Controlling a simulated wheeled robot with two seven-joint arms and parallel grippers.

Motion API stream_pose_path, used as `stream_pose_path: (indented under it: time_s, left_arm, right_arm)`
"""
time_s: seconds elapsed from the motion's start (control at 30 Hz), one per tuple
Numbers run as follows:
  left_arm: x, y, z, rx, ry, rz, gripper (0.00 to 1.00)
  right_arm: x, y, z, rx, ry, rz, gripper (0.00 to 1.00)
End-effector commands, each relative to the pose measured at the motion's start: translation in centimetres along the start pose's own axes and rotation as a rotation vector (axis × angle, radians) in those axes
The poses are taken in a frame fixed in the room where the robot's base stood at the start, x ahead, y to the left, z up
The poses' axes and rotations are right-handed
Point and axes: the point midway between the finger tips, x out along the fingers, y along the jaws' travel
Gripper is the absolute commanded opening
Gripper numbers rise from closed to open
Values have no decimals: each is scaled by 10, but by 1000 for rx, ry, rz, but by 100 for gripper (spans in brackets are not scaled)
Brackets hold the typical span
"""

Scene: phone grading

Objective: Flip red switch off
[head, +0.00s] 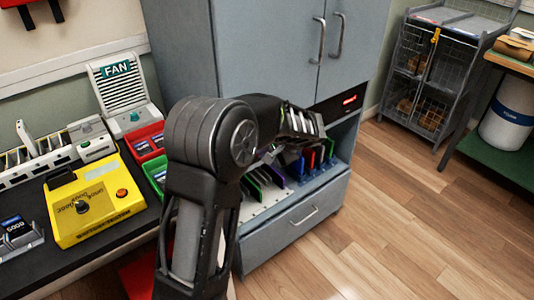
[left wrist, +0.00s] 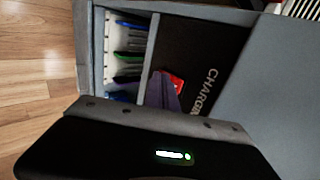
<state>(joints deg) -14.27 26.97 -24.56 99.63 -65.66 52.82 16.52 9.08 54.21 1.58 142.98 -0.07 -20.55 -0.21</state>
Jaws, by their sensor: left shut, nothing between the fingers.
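The red switch (head: 350,100) shows as a small glowing red piece on the black panel (head: 328,110) of the grey cabinet, above an open shelf bay. In the left wrist view a red switch (left wrist: 177,84) sits on the black panel beside white lettering that reads like "CHARGING". My left gripper (head: 318,128) is shut and empty, just left of and below the switch in the head view. In the left wrist view its grey fingers (left wrist: 160,92) partly cover the switch's left side. I cannot tell whether they touch it. My right gripper is not in view.
Below the panel, the shelf bay holds colored dividers (head: 318,157) in a white rack, above a drawer (head: 295,222). A yellow tester box (head: 92,205) and a fan unit (head: 125,95) stand on the dark bench at left. Wooden floor (head: 400,210) is clear at right.

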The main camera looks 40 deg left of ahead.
Motion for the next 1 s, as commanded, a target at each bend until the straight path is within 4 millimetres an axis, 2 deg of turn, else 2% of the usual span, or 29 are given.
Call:
stream_pose_path:
  time_s: [0.27, 0.43, 0.5, 1.0]
  left_arm:
    - [2, 2, 0, 1, 1, -9, 0]
    - [11, 6, -1, 3, 2, -67, 0]
    - [4, -1, 0, 1, -1, -63, 0]
    - [-6, -14, 0, -1, -1, -67, 0]
  right_arm:
    - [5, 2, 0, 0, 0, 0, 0]
    - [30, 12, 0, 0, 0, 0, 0]
    - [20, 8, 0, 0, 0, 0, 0]
    - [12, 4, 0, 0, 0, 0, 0]
